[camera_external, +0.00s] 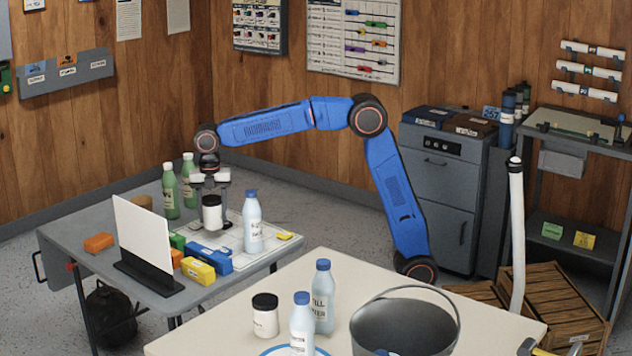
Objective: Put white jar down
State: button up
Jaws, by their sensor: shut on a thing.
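My gripper (211,184) points down over the grey table (62,238) on the left. It is shut on a white jar (212,217) with a dark upper part, which is upright between the fingers. The jar is over or on the white board (275,247) lying on that table; I cannot tell whether its base touches. Another white jar (265,318) with a black lid stands on the cream table (205,340) in front, away from my gripper.
A blue-capped bottle (252,226) stands just right of the held jar. Two green bottles (171,192) (188,182) stand behind it. Blue (208,258), yellow and green blocks and an upright white panel (143,232) are in front. A grey bucket (405,325) stands on the cream table.

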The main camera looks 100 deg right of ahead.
aim_at(212, 198)
jog(key=shift+f, duration=1.75)
jog(key=shift+f, duration=0.1)
jog(key=o, duration=1.3)
notch_tip(212, 198, up, 12)
jog(key=shift+r, duration=0.15)
jog(key=s+a+m+t, duration=0.2)
jog(key=s+m, duration=0.7)
jog(key=s, duration=1.6)
jog(key=s+f+m+t, duration=0.1)
jog(key=s+f+m, duration=0.2)
jog(key=s+f, duration=0.2)
jog(key=s+f+m+t, duration=0.1)
jog(key=s+f+m, duration=0.2)
jog(key=s+f, duration=0.2)
jog(key=s+a+f+m, duration=0.1)
jog(key=s+f+m, duration=0.2)
jog(key=s, duration=0.7)
jog(key=shift+s+f+t, duration=0.15)
jog(key=shift+f+t, duration=0.05)
jog(key=shift+f, duration=0.4)
jog(key=shift+s+f+t, duration=0.15)
jog(key=shift+f+t, duration=0.05)
jog(key=shift+f, duration=0.35)
